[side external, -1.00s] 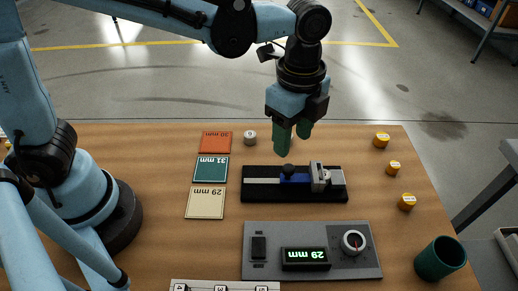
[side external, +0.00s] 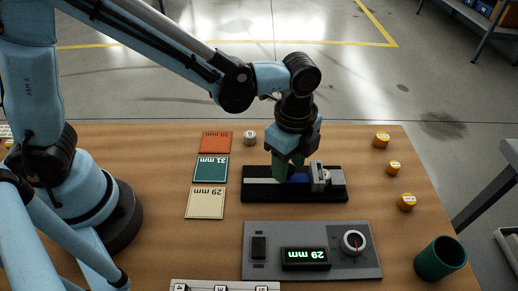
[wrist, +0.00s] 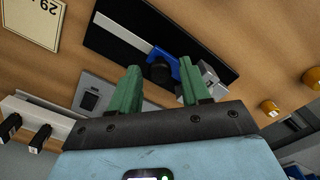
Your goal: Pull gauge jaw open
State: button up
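The gauge is a black base (side external: 255,196) with a pale rail; it also shows in the wrist view (wrist: 112,38). A blue jaw (wrist: 188,72) with a black knob (wrist: 160,70) sits on the rail, beside a silver block (side external: 319,178). My gripper (side external: 288,172) has two green fingers and is low over the gauge. Contact with the knob cannot be told. In the side view the fingers hide the knob and part of the blue jaw.
In front stands a grey panel (side external: 262,270) with a switch, a dial (side external: 354,242) and a display (side external: 306,259) reading 29 mm, upside down. Three cards (side external: 209,170) lie left of the gauge. Yellow-capped pieces (side external: 407,202) and a green cup (side external: 440,258) stand right.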

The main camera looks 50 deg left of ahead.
grip_shut()
jog(key=shift+s+a, duration=1.55)
jog(key=shift+o, duration=0.9)
grip_release()
jog(key=shift+d, duration=0.1)
notch_tip(320, 180, up, 12)
